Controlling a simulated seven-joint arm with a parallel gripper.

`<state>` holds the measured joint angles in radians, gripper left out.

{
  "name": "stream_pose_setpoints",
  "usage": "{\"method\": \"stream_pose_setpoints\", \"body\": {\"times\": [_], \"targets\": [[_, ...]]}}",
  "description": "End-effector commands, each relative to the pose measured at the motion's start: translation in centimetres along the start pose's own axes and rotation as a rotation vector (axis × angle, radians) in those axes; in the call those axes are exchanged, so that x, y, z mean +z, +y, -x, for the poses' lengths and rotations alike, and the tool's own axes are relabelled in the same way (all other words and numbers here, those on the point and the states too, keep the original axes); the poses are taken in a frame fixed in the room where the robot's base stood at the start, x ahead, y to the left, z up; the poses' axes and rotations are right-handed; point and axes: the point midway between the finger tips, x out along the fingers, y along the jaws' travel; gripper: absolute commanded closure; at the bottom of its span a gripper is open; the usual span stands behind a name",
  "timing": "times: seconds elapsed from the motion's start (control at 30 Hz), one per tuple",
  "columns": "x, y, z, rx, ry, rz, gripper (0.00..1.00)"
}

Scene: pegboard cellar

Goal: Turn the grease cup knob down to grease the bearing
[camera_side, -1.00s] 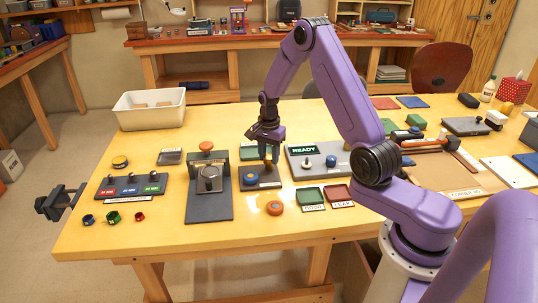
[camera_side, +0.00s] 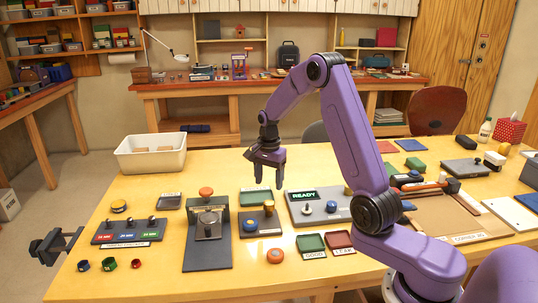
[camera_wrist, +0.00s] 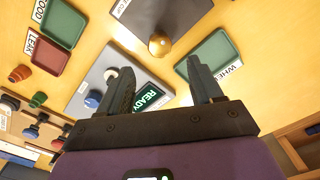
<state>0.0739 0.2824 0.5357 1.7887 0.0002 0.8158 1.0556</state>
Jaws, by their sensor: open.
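The grease cup has a rounded brass knob (camera_side: 268,207) on a dark plate (camera_side: 262,231), which also carries a blue round part (camera_side: 250,225). In the wrist view the brass knob (camera_wrist: 159,44) shows beyond my fingertips, roughly between them, beside a label ending in "CUP". My gripper (camera_side: 267,183) is open and empty, pointing down and held above the knob, apart from it. In the wrist view my gripper (camera_wrist: 153,62) has its two dark fingers spread wide. The bearing itself cannot be made out.
A grey panel (camera_side: 328,219) with a READY display (camera_side: 303,195) stands to the right. A dark stand with an orange knob (camera_side: 206,191) is to the left. A green tray (camera_side: 254,197) lies behind. An orange disc (camera_side: 275,256) and small trays (camera_side: 338,240) lie in front.

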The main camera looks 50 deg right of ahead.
Motion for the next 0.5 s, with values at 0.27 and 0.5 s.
{"method": "stream_pose_setpoints", "body": {"times": [0.27,0.5], "targets": [[0.0,-0.1,5.8,-0.004,0.002,0.000,0.35],[0.0,0.0,8.6,-0.002,0.001,-0.001,0.35]]}}
